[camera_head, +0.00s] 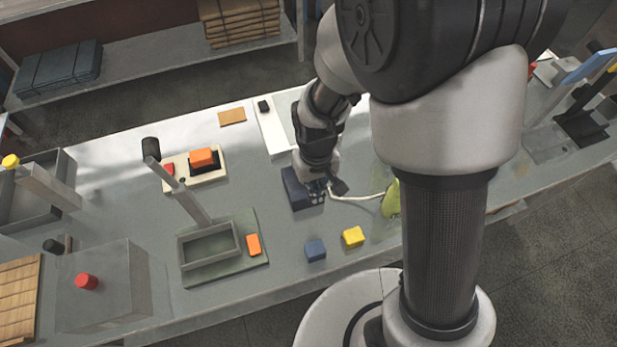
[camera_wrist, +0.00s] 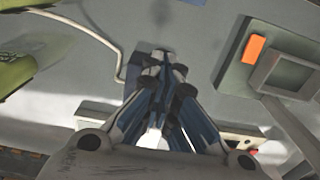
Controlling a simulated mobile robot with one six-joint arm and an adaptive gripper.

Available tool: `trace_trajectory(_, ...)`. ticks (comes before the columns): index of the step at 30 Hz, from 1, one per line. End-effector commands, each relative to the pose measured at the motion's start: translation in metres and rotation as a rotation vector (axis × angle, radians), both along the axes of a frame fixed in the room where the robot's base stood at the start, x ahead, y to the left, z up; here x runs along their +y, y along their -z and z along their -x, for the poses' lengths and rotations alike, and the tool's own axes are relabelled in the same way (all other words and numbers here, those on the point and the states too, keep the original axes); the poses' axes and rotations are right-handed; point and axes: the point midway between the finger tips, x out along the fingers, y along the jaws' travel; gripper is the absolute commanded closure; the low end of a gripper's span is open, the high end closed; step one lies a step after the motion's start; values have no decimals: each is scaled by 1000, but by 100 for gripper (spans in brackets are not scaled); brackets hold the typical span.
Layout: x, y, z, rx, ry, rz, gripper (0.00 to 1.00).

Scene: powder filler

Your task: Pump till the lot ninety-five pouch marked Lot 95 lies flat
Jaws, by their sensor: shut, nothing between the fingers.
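A lime-green pouch (camera_head: 391,199) stands out at the right of my gripper, partly hidden behind my arm. It also shows at the left edge of the wrist view (camera_wrist: 14,72), with faint markings that I cannot read. A pale tube (camera_head: 355,197) runs from the pouch to a dark blue pump block (camera_head: 297,190) on the bench. My gripper (camera_head: 322,184) is shut and empty, pointing down over the pump block. The fingertips (camera_wrist: 161,62) hide much of the block in the wrist view. I cannot tell whether they touch it.
A grey-green stand with a tray (camera_head: 187,270) and an orange block (camera_head: 254,244) are to the left. Blue (camera_head: 315,250) and yellow (camera_head: 353,237) blocks lie near the front edge. A white panel with an orange button (camera_head: 201,157) is behind. Bench between them is clear.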

Motion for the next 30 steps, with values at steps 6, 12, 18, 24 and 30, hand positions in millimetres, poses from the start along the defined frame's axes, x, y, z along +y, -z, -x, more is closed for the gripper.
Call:
trace_trajectory(6,0,8,1,0,0,0,100)
trace_trajectory(12,0,14,1,0,0,0,100)
trace_trajectory(18,-1,20,2,0,0,0,100)
trace_trajectory(24,-1,26,3,1,0,0,100)
trace_trajectory(30,-1,32,4,1,0,0,100)
